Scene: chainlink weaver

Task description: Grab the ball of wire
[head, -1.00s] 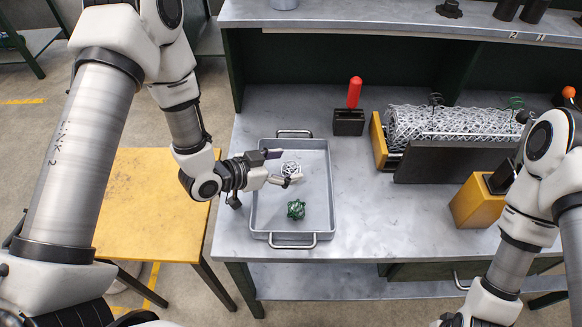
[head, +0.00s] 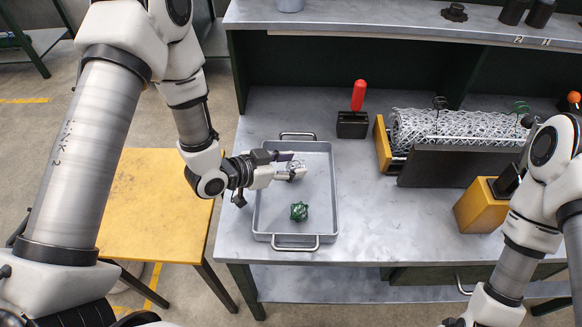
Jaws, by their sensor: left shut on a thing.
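I cannot tell whether the ball still touches the tray floor. A green ball-like piece (head: 299,212) lies in the near half of the tray, apart from the gripper. My right arm shows at the right, but its gripper is not in view.
A black holder (head: 352,125) with a red handle (head: 359,95) stands behind the tray. A roll of chainlink mesh (head: 455,130) lies in a machine with yellow ends at the right. A yellow table (head: 150,205) stands left of the bench. The bench between tray and machine is clear.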

